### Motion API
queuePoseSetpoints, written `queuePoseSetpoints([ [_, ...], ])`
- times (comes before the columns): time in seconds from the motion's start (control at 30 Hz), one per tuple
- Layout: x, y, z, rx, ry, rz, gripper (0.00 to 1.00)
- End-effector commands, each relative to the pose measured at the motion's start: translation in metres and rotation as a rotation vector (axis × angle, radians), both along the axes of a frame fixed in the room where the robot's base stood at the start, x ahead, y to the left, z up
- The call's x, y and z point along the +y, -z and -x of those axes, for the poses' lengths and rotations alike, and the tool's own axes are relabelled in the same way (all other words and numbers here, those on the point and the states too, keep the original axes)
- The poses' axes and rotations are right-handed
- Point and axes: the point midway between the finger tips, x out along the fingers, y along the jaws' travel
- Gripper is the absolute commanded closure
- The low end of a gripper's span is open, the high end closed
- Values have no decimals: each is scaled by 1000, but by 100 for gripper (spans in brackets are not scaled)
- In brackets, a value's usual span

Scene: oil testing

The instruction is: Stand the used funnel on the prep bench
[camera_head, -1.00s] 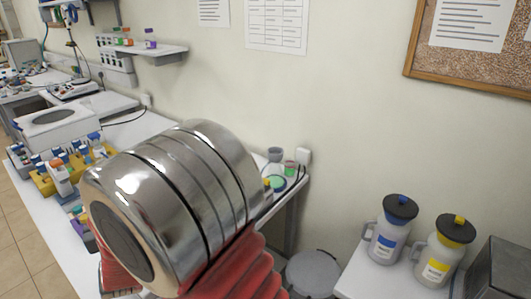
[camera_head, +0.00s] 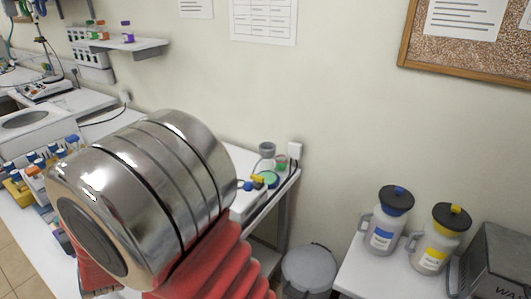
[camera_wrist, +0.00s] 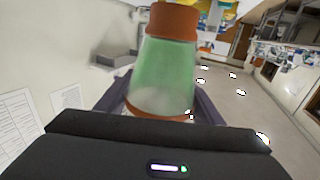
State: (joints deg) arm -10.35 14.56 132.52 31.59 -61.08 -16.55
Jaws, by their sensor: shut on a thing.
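In the wrist view my gripper (camera_wrist: 163,88) has its dark purple fingers on both sides of a translucent green, tapered thing (camera_wrist: 166,68) with an orange band at each end. It is held between the fingers, clear of any surface. I cannot tell for sure that it is the funnel. My gripper and its load do not show in the head view, where my own arm covers the middle. A long white bench (camera_head: 225,153) runs along the wall behind my arm. I cannot tell whether it is the prep bench.
On the bench's right end are a grey cup (camera_head: 267,150) and small coloured items. A grey lidded bin (camera_head: 309,270) stands on the floor. Blue-topped (camera_head: 388,225) and yellow-topped (camera_head: 437,243) jugs and a dark grey box (camera_head: 502,262) stand on a right-hand table. A shelf (camera_head: 140,46) holds small bottles.

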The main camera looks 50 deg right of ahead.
Motion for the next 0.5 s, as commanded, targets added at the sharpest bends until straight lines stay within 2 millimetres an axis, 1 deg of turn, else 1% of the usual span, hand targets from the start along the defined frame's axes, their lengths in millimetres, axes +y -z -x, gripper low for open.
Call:
queuePoseSetpoints([
  [0.17, -19, -10, -12, -3, 1, -1, 62],
  [0.23, -32, -17, -19, -4, -1, 0, 62],
  [0.37, -64, -32, -35, -4, -8, 0, 62],
  [0.5, -103, -48, -49, -4, -18, 1, 62],
])
